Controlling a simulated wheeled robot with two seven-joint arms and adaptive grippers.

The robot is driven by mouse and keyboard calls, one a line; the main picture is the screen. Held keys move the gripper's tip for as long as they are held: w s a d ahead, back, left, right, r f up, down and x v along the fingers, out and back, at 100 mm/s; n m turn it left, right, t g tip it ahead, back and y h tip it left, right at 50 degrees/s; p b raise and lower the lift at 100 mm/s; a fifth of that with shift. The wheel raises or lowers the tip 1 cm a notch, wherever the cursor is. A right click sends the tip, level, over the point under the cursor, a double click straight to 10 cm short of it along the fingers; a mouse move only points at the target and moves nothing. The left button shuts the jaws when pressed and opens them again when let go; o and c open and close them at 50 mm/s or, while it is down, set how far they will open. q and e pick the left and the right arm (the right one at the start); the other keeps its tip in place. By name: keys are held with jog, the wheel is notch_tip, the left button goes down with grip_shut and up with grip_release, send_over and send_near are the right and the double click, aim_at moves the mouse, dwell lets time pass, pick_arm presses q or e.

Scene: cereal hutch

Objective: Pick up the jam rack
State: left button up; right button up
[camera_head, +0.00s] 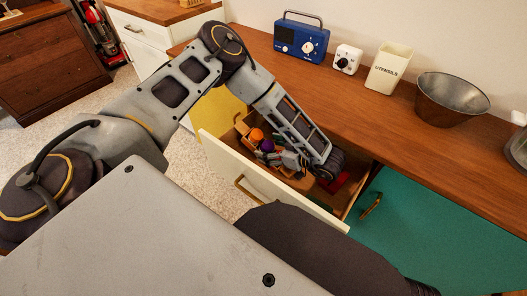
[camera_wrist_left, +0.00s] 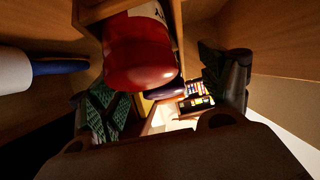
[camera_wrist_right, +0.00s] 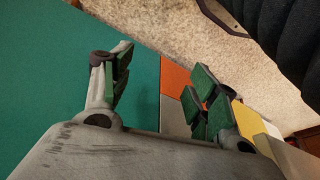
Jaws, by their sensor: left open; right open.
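The open drawer (camera_head: 270,185) holds a jumble of small items. My left gripper (camera_head: 291,160) reaches down into it and partly hides what lies there. In the left wrist view my left gripper (camera_wrist_left: 168,98) is open, its green-padded fingers apart. A red jar with a pale label (camera_wrist_left: 140,50) shows large beyond the fingers, beside a wooden frame (camera_wrist_left: 100,11) that looks like the jam rack. The fingers do not close on either. A red item (camera_head: 335,182) also lies in the drawer under my wrist. My right gripper (camera_wrist_right: 165,92) is open and empty near a teal cabinet front (camera_wrist_right: 45,75).
Orange (camera_head: 257,134) and purple (camera_head: 267,146) items lie in the drawer. A white cylinder with a blue end (camera_wrist_left: 25,70) is near my left gripper. On the counter stand a blue radio (camera_head: 301,38), white timer (camera_head: 347,59), utensil pot (camera_head: 388,70) and metal bowl (camera_head: 451,99).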

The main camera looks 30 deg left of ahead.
pick_arm(q)
jog(key=shift+x, duration=0.85)
pick_arm(e)
jog(key=shift+s+a+r, duration=0.1)
jog(key=shift+s+r, duration=0.05)
jog(key=shift+r, duration=0.4)
jog(key=shift+f, duration=0.15)
pick_arm(q)
jog(key=c, duration=1.2)
jog(key=shift+c, duration=0.3)
jog(key=shift+r, duration=0.1)
